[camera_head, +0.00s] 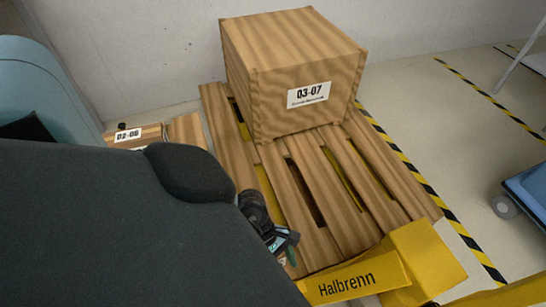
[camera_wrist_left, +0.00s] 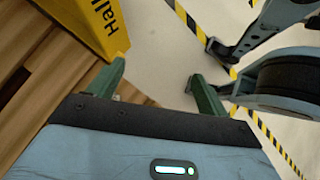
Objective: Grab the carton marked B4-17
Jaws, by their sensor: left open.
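No carton marked B4-17 is readable in these views. A large wood-grain carton (camera_head: 292,75) stands upright on a slatted pallet (camera_head: 318,190); its label (camera_head: 309,94) reads 03-07. Another carton (camera_head: 137,137) at the left reads about 02-06; my dark arm hides its lower part. My left gripper (camera_head: 283,245) is low over the pallet's front edge, partly hidden by my arm. In the left wrist view its green fingers (camera_wrist_left: 162,88) are apart, with nothing between them. My right gripper is not identifiable.
A yellow pallet truck marked Halbrenn (camera_head: 350,280) is at the pallet's front. Striped floor tape (camera_head: 410,175) runs right of the pallet. A blue cart (camera_head: 530,190) with a caster is at the right edge. Floor between tape and cart is clear. A pale wall is behind.

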